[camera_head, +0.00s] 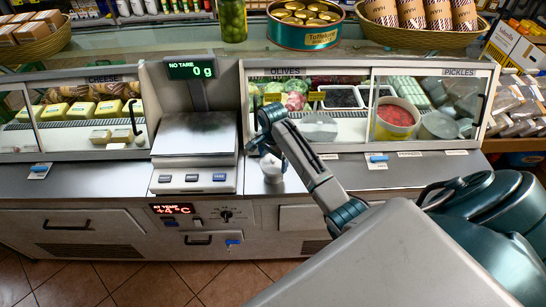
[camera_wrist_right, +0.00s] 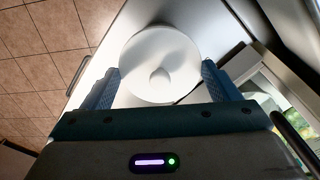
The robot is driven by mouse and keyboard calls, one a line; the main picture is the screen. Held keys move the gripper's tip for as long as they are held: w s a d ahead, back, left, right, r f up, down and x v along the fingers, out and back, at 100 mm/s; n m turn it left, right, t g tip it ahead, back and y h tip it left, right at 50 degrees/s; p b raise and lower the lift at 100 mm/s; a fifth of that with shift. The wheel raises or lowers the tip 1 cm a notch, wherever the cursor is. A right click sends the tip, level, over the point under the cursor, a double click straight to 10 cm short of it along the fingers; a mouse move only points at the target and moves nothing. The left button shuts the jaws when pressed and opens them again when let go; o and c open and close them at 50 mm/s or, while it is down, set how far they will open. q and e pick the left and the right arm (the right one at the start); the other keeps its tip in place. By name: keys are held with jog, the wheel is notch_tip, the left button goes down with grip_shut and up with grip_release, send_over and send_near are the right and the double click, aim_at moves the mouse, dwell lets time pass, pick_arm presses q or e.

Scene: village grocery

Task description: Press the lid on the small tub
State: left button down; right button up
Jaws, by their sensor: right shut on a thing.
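My right gripper (camera_head: 264,142) is over the counter, just right of the scale, with its arm coming in from the right. A small white tub (camera_head: 273,172) stands on the steel counter under it. In the right wrist view a round white lid (camera_wrist_right: 160,62) with a small knob in its centre fills the space between the two blue fingers of the gripper (camera_wrist_right: 161,82), which are shut on it. The lid hides the tub from above, so I cannot tell whether it sits flush on the rim. My left gripper is not in view.
A scale (camera_head: 195,140) reading 0 g stands close on the left. The counter (camera_head: 95,182) left of the scale is mostly clear.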

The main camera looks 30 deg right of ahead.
dwell(0.8)
jog(key=shift+f, duration=0.15)
dwell(1.5)
jog(key=o, duration=0.8)
jog(key=shift+o, duration=0.2)
jog(key=shift+r, duration=3.55)
grip_shut()
